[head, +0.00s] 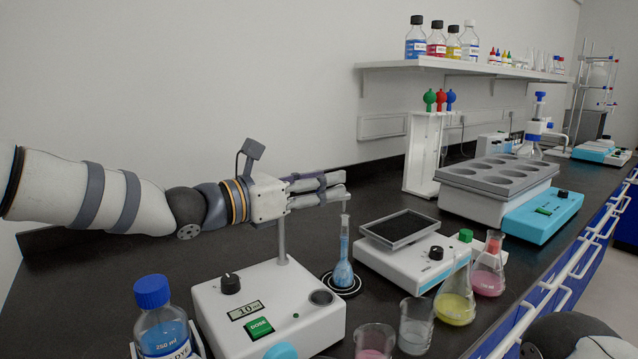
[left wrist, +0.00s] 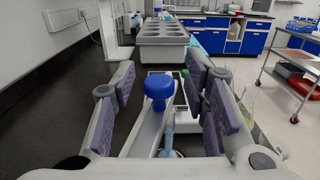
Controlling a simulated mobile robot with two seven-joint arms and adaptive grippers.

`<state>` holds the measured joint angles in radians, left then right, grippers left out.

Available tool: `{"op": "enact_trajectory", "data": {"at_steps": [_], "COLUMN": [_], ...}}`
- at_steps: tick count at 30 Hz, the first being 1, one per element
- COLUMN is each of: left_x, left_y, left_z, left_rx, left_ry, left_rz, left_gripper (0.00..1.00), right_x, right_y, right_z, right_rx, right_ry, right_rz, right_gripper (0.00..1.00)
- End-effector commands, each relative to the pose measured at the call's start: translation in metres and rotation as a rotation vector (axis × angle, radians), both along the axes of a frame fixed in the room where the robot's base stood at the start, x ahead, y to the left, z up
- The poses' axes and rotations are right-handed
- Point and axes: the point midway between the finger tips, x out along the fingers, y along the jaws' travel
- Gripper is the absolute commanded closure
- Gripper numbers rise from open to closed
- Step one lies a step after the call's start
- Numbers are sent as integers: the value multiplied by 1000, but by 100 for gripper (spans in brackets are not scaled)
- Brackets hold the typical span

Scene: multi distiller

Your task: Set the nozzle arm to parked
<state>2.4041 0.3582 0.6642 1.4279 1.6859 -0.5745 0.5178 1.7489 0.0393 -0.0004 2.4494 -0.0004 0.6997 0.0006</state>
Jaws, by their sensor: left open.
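The dosing unit (head: 268,308) is a white box with a black knob, a 10 ml display, a green DOSE button and a grey post (head: 281,240). In the head view my left gripper (head: 335,188) hides most of what tops the post. In the left wrist view a pale bar, apparently the nozzle arm (left wrist: 145,135), runs between my open fingers with a blue knob (left wrist: 158,88) near its far end. The knob lies between the finger pads, with gaps on both sides.
A blue-capped dye bottle (head: 160,318) stands left of the unit. Beakers (head: 416,325) and flasks with yellow (head: 455,303) and pink liquid stand at the front right. A balance-like device (head: 415,262) and a grey rack (head: 497,175) are farther back. The bench behind my left arm is clear.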

Motion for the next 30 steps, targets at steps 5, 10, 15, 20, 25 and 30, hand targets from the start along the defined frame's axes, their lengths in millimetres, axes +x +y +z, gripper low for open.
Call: {"op": "enact_trajectory", "data": {"at_steps": [5,10,15,20,25,30], "left_x": [0,0,0,-1,-4,-10], "left_y": [0,0,0,0,0,0], "left_z": [1,1,1,-1,-4,-6], "left_rx": [1,1,1,1,2,0], "left_ry": [-1,-1,-1,0,1,3], "left_rz": [0,0,0,-13,-73,-185], "left_gripper": [61,100,100,100,100,100], "right_x": [0,0,0,-1,-8,-18], "right_y": [0,0,0,0,0,0], "right_z": [0,0,0,-2,-9,-19], "right_rx": [0,0,0,0,0,0], "right_ry": [-2,-2,-1,5,28,62], "right_rz": [0,0,1,1,1,2], "right_gripper": [59,59,59,59,59,59]}}
